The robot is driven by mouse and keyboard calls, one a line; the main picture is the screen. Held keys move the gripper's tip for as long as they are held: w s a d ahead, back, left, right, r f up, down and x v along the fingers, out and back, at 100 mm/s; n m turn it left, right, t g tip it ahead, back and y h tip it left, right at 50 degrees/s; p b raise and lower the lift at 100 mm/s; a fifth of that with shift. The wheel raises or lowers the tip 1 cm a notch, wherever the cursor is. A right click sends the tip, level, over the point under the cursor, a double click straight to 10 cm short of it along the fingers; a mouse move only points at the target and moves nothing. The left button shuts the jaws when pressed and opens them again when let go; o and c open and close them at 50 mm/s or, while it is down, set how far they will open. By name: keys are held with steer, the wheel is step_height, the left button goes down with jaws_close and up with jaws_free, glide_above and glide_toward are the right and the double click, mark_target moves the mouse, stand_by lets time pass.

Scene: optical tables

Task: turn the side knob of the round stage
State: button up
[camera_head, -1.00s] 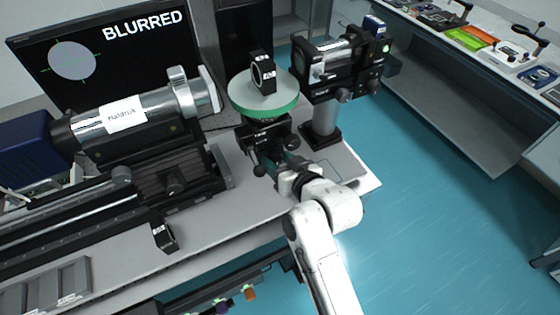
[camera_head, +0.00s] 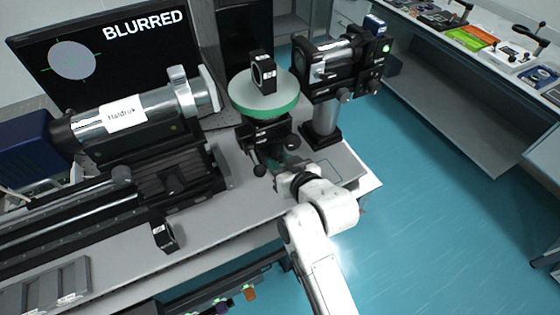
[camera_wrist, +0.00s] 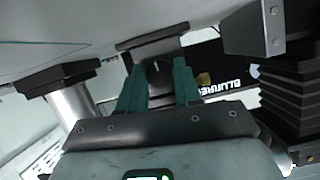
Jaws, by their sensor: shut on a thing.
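The round stage (camera_head: 264,108) has a green rim and a pale top, and stands on a dark base on the table. A black square mount (camera_head: 263,73) sits upright on its top. My gripper (camera_head: 284,162) is low at the near side of the stage's base, partly hidden by my wrist. In the wrist view, my gripper's teal fingers (camera_wrist: 158,80) are shut on a dark round knob (camera_wrist: 158,70), which shows between them. The knob itself is hard to make out in the head view.
A cylinder labelled Haldruk (camera_head: 124,112) lies on a black rail to the left. A post-mounted black instrument (camera_head: 342,65) stands close on the right. The monitor (camera_head: 100,55) reads BLURRED. A small black block (camera_head: 163,237) stands near the table's front edge.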

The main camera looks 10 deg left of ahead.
steer(key=o, duration=1)
steer(key=shift+o, duration=0.2)
steer(key=b+v, duration=0.1)
steer(key=v, duration=1)
